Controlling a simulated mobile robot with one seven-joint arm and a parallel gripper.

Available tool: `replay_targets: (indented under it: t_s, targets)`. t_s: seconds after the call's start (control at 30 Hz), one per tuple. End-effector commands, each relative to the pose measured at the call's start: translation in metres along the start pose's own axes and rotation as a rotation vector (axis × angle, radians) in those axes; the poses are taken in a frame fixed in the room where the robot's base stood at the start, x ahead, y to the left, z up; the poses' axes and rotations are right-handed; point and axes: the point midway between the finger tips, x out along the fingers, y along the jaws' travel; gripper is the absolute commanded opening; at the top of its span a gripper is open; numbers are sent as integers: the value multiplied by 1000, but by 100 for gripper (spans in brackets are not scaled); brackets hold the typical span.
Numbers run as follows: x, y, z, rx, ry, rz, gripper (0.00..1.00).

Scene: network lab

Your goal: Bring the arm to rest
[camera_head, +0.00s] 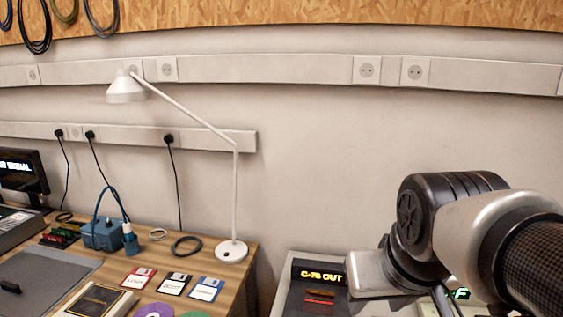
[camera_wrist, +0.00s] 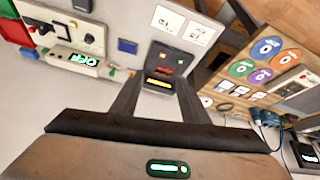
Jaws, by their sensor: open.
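My gripper (camera_wrist: 160,88) is open in the wrist view, its two dark fingers apart with nothing held between them. Past the fingers is a dark device (camera_wrist: 168,66) with an orange lit display. In the head view the same device (camera_head: 318,292) reads "C-75 OUT" and stands on a light surface at the bottom. My arm (camera_head: 450,235) reaches in from the right edge above that surface, bent at a dark joint. My fingertips are not clear in the head view.
A wooden desk (camera_head: 247,262) at the left bears a white lamp (camera_head: 232,252), floppy disks (camera_head: 173,284), discs and a blue box (camera_head: 102,235). A pale panel with a green display (camera_wrist: 84,60) shows in the wrist view.

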Motion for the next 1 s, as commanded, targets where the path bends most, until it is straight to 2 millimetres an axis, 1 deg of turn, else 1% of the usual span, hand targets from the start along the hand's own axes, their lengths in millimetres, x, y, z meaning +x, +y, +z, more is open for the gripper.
replay_targets:
  t_s: [0.03,0.1,0.13,0.17,0.2,0.37,0.6,0.67,0.73,1.0]
  targets:
    - [-3,-2,12,5,7,-10,41]
    - [-5,-4,28,16,10,-24,41]
    - [-5,-5,34,20,12,-30,41]
    - [-11,-5,36,22,12,-34,41]
    - [-28,-4,24,22,9,-32,41]
    - [-57,-3,8,21,7,-31,41]
    - [-104,-1,-17,21,8,-30,41]
    - [-113,0,-22,21,8,-30,41]
    - [-118,0,-25,21,8,-30,41]
    - [-118,0,-25,21,8,-30,41]
